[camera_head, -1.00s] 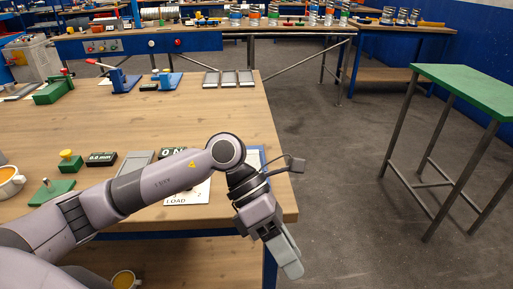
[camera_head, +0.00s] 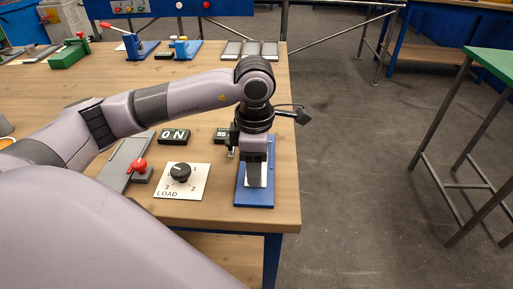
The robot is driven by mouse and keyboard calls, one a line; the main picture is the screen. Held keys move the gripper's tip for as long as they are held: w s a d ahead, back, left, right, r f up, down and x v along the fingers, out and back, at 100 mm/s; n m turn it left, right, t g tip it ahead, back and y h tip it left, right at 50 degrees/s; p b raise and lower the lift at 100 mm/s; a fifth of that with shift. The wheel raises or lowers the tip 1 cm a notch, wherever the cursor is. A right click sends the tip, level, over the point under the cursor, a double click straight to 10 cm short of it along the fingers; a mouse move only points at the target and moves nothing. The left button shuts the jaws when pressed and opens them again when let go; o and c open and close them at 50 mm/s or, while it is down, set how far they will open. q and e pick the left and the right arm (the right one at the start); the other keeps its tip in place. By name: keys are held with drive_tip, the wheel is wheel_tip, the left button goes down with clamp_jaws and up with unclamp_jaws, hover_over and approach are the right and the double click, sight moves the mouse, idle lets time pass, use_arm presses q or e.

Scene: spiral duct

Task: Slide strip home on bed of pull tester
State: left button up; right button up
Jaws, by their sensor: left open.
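The blue bed of the pull tester (camera_head: 254,198) lies at the right front corner of the wooden bench. My left gripper (camera_head: 256,184) points down over the bed, with its fingers above or at the middle of it. It is open. A pale grey patch shows at the fingers; I cannot tell whether it is the strip or part of the fingers. A small metal part stands just left of the gripper. Whether the fingers touch anything is hidden. My right gripper is out of view.
A red-knobbed lever (camera_head: 138,166) and grey tray are further left. Grey trays (camera_head: 250,49) lie at the back. A green-topped table (camera_head: 490,63) stands right.

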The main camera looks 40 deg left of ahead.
use_arm(q)
drive_tip(key=shift+f, duration=1.35)
clamp_jaws()
drive_tip(key=shift+s+d, duration=0.1)
drive_tip(key=shift+s+d+r+p, duration=0.1)
drive_tip(key=shift+s+d, duration=0.35)
drive_tip(key=shift+s, duration=0.3)
drive_tip(key=shift+s+d+p, duration=0.1)
drive_tip(key=shift+s+d, duration=0.35)
drive_tip(key=shift+s, duration=0.25)
drive_tip(key=shift+s+d+r+p, duration=0.1)
drive_tip(key=shift+s+d, duration=0.35)
drive_tip(key=shift+s, duration=0.3)
wheel_tip(320, 180, up, 7)
drive_tip(key=p, duration=0.4)
